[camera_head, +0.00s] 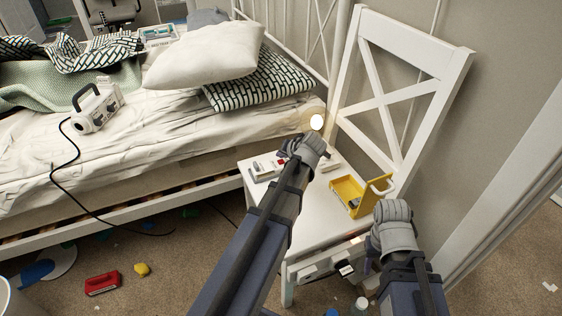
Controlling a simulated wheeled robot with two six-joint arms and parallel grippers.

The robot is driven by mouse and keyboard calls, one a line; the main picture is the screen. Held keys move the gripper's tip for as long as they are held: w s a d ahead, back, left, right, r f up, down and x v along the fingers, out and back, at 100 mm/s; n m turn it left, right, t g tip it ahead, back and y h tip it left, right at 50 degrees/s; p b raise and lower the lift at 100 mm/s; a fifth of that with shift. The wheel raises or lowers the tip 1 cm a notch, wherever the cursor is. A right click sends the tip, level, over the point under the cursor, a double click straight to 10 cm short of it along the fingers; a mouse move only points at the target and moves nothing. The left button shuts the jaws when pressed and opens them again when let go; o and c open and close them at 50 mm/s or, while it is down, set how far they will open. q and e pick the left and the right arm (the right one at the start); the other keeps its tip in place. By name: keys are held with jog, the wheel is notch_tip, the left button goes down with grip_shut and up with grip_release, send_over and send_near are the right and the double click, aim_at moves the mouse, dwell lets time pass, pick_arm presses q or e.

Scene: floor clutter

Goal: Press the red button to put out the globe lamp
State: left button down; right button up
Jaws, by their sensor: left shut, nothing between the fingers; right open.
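The globe lamp (317,122) is lit, at the back of the white chair's seat, next to the bed. A small white box (263,168) lies on the left part of the seat. A bit of red (281,162), apparently the red button, shows at its right end, partly hidden by my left gripper. My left gripper (287,150) is shut and empty, above and beside that red spot; I cannot tell whether it touches. My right gripper (344,268) is open, low at the chair's front edge, partly hidden by its own wrist.
A yellow open box (349,197) with a raised handle stands on the chair seat (312,215), between my arms. The chair's backrest (400,95) rises behind. The bed (180,140) is at left. A red object (102,284) and a yellow one (142,269) lie on the floor.

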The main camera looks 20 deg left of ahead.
dwell(0.8)
pick_arm(q)
jog(key=shift+f+b, duration=0.45)
jog(key=shift+f+b, duration=0.3)
jog(key=shift+b, duration=0.05)
dwell(0.5)
dwell(0.3)
jog(key=shift+r+p, duration=0.8)
notch_tip(320, 180, up, 5)
jog(key=p, duration=0.5)
dwell(0.6)
